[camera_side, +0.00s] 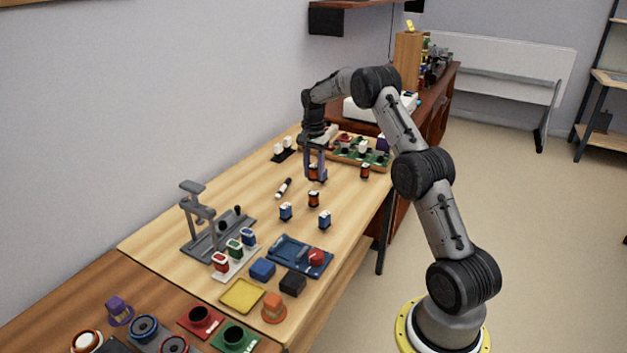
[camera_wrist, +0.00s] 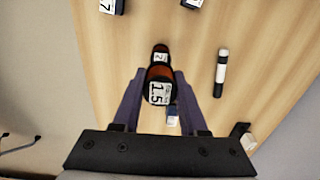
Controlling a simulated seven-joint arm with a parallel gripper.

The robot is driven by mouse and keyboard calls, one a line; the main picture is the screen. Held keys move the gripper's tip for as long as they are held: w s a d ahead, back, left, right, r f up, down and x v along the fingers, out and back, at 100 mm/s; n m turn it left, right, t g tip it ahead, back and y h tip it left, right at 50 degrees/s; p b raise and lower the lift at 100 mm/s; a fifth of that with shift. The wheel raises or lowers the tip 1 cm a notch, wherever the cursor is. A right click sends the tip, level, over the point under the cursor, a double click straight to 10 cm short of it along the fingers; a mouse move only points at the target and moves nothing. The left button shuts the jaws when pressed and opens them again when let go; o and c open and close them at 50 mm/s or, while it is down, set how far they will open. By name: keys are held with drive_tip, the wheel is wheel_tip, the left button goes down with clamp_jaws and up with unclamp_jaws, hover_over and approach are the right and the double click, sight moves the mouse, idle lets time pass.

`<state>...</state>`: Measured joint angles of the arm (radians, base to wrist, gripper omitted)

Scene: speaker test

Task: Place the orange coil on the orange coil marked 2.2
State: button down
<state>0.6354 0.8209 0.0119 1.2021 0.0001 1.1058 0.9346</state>
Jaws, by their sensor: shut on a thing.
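My gripper (camera_side: 316,174) is shut on an orange and black coil (camera_wrist: 159,92), whose white label reads 1.5 in the wrist view. In the side view this held coil (camera_side: 313,172) is partly hidden by the purple fingers. My gripper (camera_wrist: 158,100) points down over the light wooden table. A second orange coil (camera_side: 313,199) stands on the table in front of it. It shows just above the held coil in the wrist view (camera_wrist: 160,49), with its label only partly readable. A third orange coil (camera_side: 365,172) stands to the right. I cannot read a 2.2 mark on either.
Two blue coils (camera_side: 286,211) (camera_side: 325,220) stand nearer the camera. A black and white pen-like rod (camera_side: 283,187) lies left of my gripper. A green circuit board tray (camera_side: 365,155) is behind. A grey stand (camera_side: 215,230) and blue tray (camera_side: 290,257) occupy the front.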

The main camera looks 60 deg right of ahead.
sight(314, 180)
drive_tip(key=shift+f, duration=1.65)
drive_tip(key=shift+f, duration=0.1)
drive_tip(key=shift+c, duration=2.2)
unclamp_jaws()
